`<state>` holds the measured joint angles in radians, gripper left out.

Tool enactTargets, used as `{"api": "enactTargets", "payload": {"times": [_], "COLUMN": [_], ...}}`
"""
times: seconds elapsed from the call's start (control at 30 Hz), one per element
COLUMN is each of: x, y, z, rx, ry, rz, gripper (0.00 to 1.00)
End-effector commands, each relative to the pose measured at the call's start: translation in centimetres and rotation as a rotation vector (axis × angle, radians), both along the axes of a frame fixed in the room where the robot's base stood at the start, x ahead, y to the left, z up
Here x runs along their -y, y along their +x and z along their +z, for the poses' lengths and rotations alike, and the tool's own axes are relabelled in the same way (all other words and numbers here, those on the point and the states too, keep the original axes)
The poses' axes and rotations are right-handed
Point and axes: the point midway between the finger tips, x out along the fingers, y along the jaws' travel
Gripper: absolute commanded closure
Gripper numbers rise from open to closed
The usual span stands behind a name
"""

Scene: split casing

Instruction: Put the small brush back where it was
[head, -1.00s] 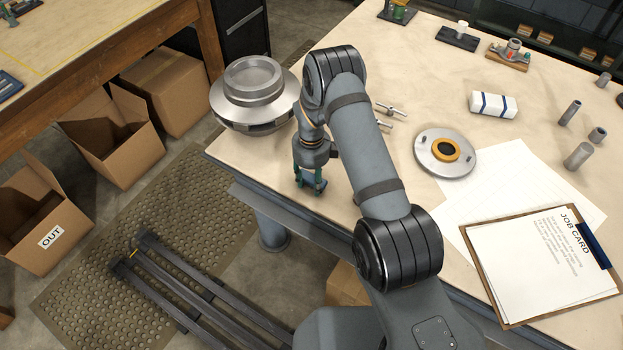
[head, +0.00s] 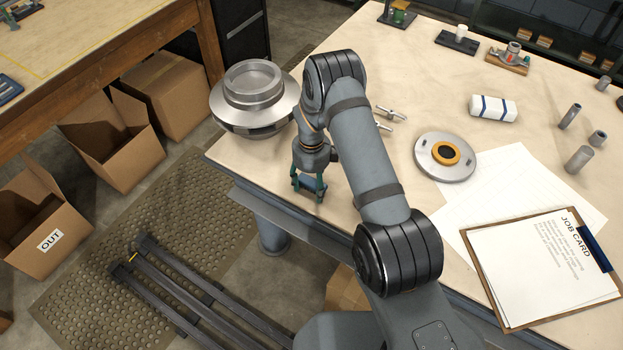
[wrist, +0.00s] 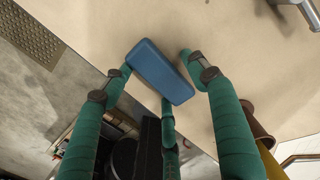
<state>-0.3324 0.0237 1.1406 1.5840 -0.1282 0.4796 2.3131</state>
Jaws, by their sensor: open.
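A blue block with rounded edges (wrist: 160,72) lies at the table's front edge in the wrist view. It may be the small brush, but no bristles show. My gripper (wrist: 156,70) has green fingers spread around the block, with gaps at its sides; a further finger shows by its lower side. In the head view my gripper (head: 308,188) is low over the front left edge of the table, and a bluish patch shows between its fingers. The block's underside is hidden.
A large metal casing part (head: 252,98) stands left of my gripper. To the right are a flanged disc (head: 446,157), a white roll with blue bands (head: 493,108) and a job card clipboard (head: 545,265). Open cardboard boxes (head: 112,138) stand on the floor left of the table.

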Motion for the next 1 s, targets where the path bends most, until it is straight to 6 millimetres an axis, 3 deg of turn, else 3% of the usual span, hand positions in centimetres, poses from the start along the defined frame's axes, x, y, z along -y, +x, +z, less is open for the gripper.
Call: {"api": "enactTargets", "payload": {"times": [0.17, 0.6, 0.8, 1.0], "x": [-0.1, -0.1, -0.1, 0.0], "y": [0.2, 0.1, 0.0, -0.1], "z": [1.6, 10.2, 12.0, 12.3], "rx": [0.005, 0.006, 0.001, 0.0], "ry": [0.002, 0.002, 0.0, 0.0], "rz": [-0.001, 0.0, 0.0, 0.0], "gripper": [0.42, 0.42, 0.42, 0.42]}}
